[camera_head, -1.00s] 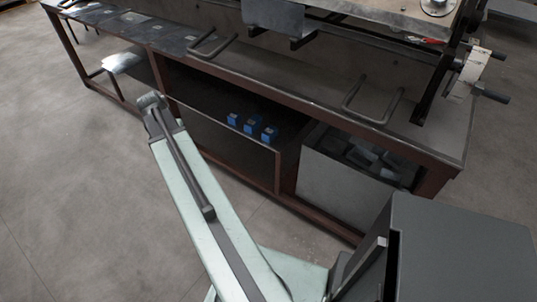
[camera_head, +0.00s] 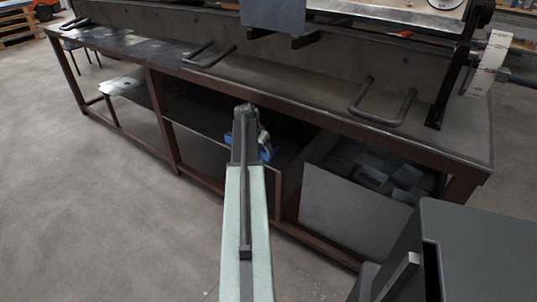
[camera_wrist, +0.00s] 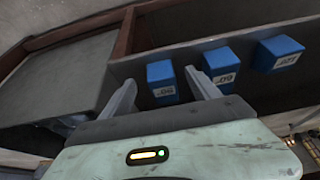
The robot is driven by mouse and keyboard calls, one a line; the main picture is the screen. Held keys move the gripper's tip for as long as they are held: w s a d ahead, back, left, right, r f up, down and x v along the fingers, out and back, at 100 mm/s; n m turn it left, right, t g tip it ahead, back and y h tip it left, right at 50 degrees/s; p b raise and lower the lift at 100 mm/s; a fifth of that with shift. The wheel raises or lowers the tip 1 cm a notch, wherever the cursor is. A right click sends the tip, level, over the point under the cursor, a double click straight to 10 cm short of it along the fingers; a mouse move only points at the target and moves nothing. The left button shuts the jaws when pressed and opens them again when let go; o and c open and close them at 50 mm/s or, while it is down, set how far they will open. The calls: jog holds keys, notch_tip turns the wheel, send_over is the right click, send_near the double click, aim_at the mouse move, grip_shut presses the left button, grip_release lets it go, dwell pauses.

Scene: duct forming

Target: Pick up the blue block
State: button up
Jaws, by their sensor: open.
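Three blue blocks with white labels stand in a row in the wrist view: a left one (camera_wrist: 161,80), a middle one (camera_wrist: 221,68) and a right one (camera_wrist: 280,52). My gripper (camera_wrist: 160,77) is open. Its two fingers appear on either side of the left block, the right finger between the left and middle blocks. I cannot tell whether the fingers reach the block's depth or touch it. In the head view, my arm covers most of the blocks, and only some blue (camera_head: 266,148) shows beside its end.
The blocks are on the lower shelf of a long workbench (camera_head: 330,95), under its top. A grey bin (camera_head: 345,200) with loose grey pieces is right of that shelf. Brown frame posts (camera_head: 160,115) bound the opening. Open floor (camera_head: 100,210) lies to the left.

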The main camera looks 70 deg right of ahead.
jog(key=d, duration=0.2)
jog(key=s+d, duration=0.1)
jog(key=d, duration=0.1)
jog(key=b+x, duration=0.5)
jog(key=shift+f, duration=0.2)
jog(key=shift+a+r, duration=0.1)
jog(key=shift+r, duration=0.05)
grip_shut()
